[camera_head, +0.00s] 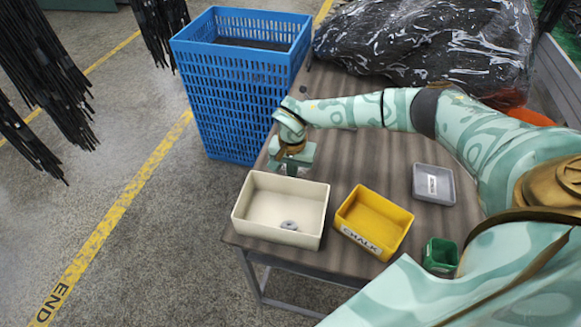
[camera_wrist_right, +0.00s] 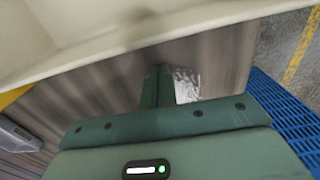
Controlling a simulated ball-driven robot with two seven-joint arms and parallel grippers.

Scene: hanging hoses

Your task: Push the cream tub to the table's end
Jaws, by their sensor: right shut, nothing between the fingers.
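The cream tub (camera_head: 308,240) stands upright on the brown table (camera_head: 335,165), close to the table's near left corner. A small grey ring-shaped piece (camera_head: 289,225) lies inside it. My right gripper (camera_head: 290,165) is shut and empty, low over the table just behind the tub's far wall. In the right wrist view the shut fingers (camera_wrist_right: 157,85) point toward the tub's pale wall (camera_wrist_right: 110,30), which fills the top. I cannot tell whether they touch it. My left gripper is not in view.
A yellow box marked CHALK (camera_head: 368,237) stands right of the tub. A grey tray (camera_head: 434,184) and a green cup (camera_head: 440,255) are farther right. A blue basket (camera_head: 235,95) stands beyond the table's left edge. Black hoses (camera_head: 45,75) hang at left; dark plastic wrap (camera_head: 420,40) lies at the back.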

